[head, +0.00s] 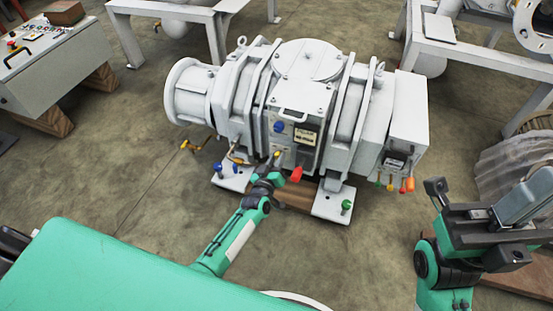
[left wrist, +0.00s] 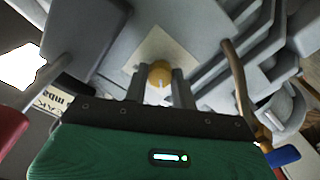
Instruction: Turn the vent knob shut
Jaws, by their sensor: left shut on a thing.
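The vent knob looks to be the small yellow knob (left wrist: 160,73) on a pale square plate on the pump. In the head view its yellow tip (head: 277,154) shows low on the front of the white pump (head: 305,62). My left gripper (head: 270,168) reaches up to it from below. In the left wrist view the two grey fingers (left wrist: 160,85) stand on either side of the knob and are shut on it. The fingers hide part of it. My right gripper (head: 475,225) is at the right edge, away from the pump; its jaw state is unclear.
A red handle (head: 296,174) sits just right of my left gripper, and a blue knob (head: 279,127) is above it. A curved brown pipe (left wrist: 238,80) runs close by on the right in the wrist view. A green-topped knob (head: 346,205) stands on the pump's foot.

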